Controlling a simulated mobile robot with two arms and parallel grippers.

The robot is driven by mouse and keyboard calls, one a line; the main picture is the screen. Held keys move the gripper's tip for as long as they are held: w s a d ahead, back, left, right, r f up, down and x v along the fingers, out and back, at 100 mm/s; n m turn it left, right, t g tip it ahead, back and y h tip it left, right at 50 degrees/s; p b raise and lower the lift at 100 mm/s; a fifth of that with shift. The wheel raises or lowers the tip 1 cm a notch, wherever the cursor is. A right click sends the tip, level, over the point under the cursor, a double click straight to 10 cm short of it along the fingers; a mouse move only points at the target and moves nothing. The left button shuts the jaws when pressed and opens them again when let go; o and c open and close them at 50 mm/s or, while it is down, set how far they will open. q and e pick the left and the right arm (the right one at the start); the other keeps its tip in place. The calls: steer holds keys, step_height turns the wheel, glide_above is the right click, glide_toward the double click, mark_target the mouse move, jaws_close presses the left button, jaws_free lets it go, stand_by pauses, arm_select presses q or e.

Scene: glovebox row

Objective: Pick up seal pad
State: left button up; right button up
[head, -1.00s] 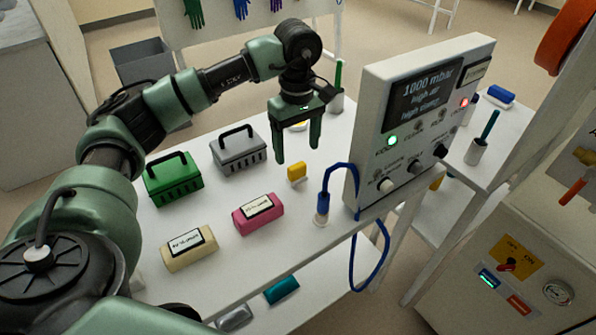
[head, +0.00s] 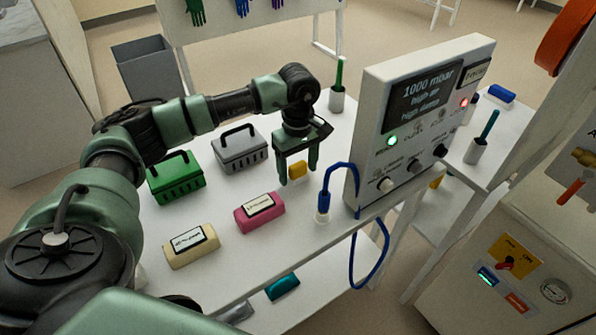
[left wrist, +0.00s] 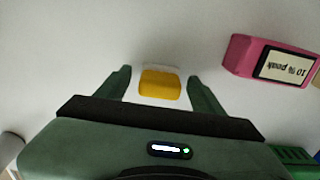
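The seal pad seems to be the small yellow block (head: 298,170) on the white table, next to the pink block. My left gripper (head: 299,175) is open and has come down over it, fingers pointing down. In the left wrist view the yellow block (left wrist: 160,83) shows between the two spread fingertips (left wrist: 158,85), with a pale strip along its far edge. Gaps show on both sides, so the fingers do not touch it there. My right gripper is not in view.
A pink labelled block (head: 259,212), a cream block (head: 191,246), a green basket (head: 175,180) and a grey basket (head: 240,150) stand on the table (head: 225,270). A control panel (head: 420,115) and a blue-cabled probe (head: 323,207) stand close on the right.

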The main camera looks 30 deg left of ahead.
arm_select(q)
steer(key=c, duration=1.1)
steer(key=shift+c, duration=0.2)
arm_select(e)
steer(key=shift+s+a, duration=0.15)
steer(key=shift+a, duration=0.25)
arm_select(q)
steer(key=shift+r, duration=0.15)
steer(key=shift+w+r, duration=0.1)
steer(key=shift+r, duration=0.5)
step_height(320, 180, up, 13)
steer(key=b, duration=0.2)
step_height(320, 180, up, 6)
steer(key=p, duration=0.1)
glide_above(298, 164)
steer(key=shift+f, duration=0.2)
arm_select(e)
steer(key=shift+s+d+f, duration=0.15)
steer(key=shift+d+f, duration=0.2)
